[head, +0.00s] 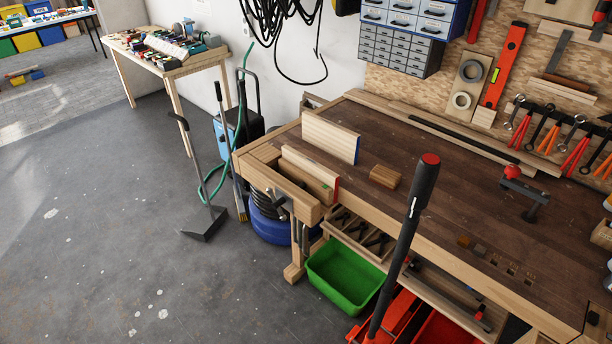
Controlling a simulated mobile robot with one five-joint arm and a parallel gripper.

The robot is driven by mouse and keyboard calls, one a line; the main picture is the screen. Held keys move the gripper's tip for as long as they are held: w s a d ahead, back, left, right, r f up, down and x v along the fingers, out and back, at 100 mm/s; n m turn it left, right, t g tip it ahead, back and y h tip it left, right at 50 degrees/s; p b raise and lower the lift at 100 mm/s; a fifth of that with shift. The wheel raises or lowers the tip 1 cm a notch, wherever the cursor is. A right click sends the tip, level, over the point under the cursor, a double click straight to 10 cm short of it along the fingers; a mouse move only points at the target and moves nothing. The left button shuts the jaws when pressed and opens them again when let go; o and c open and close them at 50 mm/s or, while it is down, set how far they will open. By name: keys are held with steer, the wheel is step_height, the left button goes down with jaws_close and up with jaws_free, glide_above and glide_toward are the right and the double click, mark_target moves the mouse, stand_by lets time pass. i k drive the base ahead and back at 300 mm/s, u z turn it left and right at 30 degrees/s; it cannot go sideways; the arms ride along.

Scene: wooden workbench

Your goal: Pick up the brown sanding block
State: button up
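A brown block (385,176), which looks like the sanding block, lies on the dark top of the wooden workbench (440,190). It sits just right of two upright pale boards, apart from them, near the bench's front edge. Its top and front faces show, and nothing covers it. My gripper is not in view.
Pale boards (330,136) (309,174) stand left of the block. A black handle with a red tip (425,180) rises in front of the bench, right of the block. A green bin (345,275) sits below. The bench middle is clear.

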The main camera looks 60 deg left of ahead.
mark_target(388, 178)
steer(key=u, duration=2.8)
steer(key=i, duration=1.4)
